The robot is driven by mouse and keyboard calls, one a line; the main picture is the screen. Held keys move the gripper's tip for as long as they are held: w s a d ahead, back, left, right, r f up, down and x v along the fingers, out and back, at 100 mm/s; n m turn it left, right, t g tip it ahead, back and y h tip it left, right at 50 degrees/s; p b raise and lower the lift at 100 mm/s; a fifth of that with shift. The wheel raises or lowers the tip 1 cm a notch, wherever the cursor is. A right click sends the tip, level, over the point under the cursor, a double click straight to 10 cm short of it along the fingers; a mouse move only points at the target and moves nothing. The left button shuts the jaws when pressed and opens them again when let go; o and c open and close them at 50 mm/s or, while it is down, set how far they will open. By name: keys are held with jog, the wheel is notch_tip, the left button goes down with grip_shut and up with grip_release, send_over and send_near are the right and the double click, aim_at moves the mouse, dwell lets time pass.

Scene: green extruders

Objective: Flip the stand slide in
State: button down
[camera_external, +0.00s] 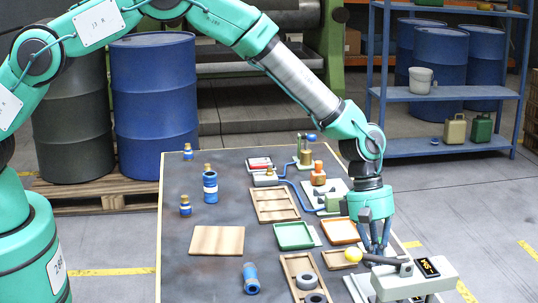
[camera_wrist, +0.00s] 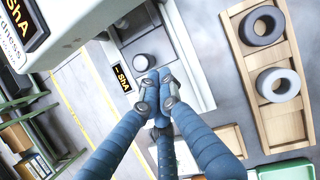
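A grey-green device (camera_external: 415,282) with a black and yellow label stands at the table's front right corner. In the wrist view the device's body (camera_wrist: 85,25) fills the upper left. Its pale base (camera_wrist: 185,62) carries a round grey part (camera_wrist: 144,61) and a second small label. I cannot tell which part is the stand slide. My gripper (camera_external: 377,252) points down just behind the lever. In the wrist view its blue fingers (camera_wrist: 157,92) come together at the tips, with nothing visible between them.
A wooden tray (camera_wrist: 250,75) with two grey rings lies beside the device. Green (camera_external: 294,236) and orange (camera_external: 340,231) trays lie behind it. Blue bottles (camera_external: 210,187) stand further left, and a wooden board (camera_external: 217,240) lies flat. The table's left front is mostly clear.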

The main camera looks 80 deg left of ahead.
jog(key=shift+s+a+p, duration=0.2)
jog(key=shift+s+a, duration=0.05)
jog(key=shift+a, duration=0.7)
jog(key=shift+s+a+p, duration=0.15)
jog(key=shift+s+a, duration=0.1)
jog(key=shift+a, duration=0.65)
jog(key=p+v, duration=0.1)
jog(key=v, duration=0.9)
